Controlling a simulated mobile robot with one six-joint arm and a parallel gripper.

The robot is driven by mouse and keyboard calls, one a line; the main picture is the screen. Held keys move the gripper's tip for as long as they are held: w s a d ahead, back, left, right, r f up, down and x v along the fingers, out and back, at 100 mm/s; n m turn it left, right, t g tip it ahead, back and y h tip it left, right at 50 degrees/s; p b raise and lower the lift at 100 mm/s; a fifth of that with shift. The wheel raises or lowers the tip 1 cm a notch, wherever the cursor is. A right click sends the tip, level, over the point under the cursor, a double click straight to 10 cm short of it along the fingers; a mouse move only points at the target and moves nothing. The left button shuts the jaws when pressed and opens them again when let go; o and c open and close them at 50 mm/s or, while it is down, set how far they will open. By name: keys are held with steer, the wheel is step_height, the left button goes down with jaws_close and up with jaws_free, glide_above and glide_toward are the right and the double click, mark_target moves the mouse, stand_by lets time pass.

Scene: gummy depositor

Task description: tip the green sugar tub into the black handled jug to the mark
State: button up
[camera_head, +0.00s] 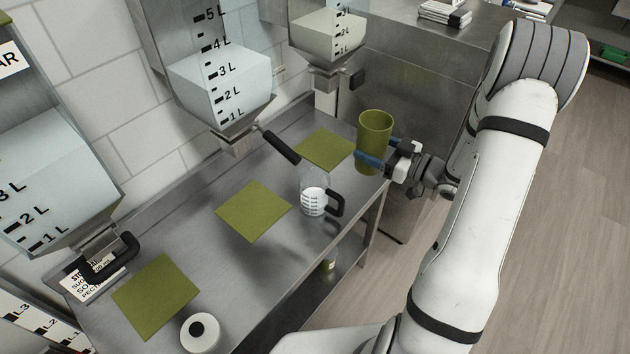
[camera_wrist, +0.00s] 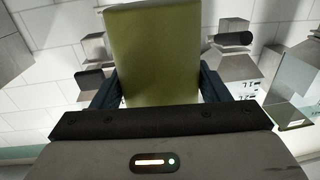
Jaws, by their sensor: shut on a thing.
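The green tub (camera_head: 376,128) is upright, with its open top up, at the right end of the steel counter. My gripper (camera_head: 368,158) is shut around its lower half with blue fingers. In the wrist view the tub (camera_wrist: 152,50) fills the space between the fingers (camera_wrist: 158,92). The tub's contents are hidden. The jug (camera_head: 313,201), clear with a black handle and printed marks, stands on the counter to the left of and below the tub in the picture, apart from it. Its lower part looks white; I cannot tell its exact level.
Three green mats (camera_head: 253,211) lie on the steel counter (camera_head: 205,234). Large graduated hoppers (camera_head: 222,90) with black-handled valves hang along the tiled wall above it. A white round container (camera_head: 200,335) with a black centre is at the near end. Open floor (camera_head: 560,240) lies to the right.

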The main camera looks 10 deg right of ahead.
steer(key=shift+r, duration=0.35)
steer(key=s+d+b, duration=0.1)
steer(key=s, duration=0.7)
steer(key=shift+d+f, duration=0.1)
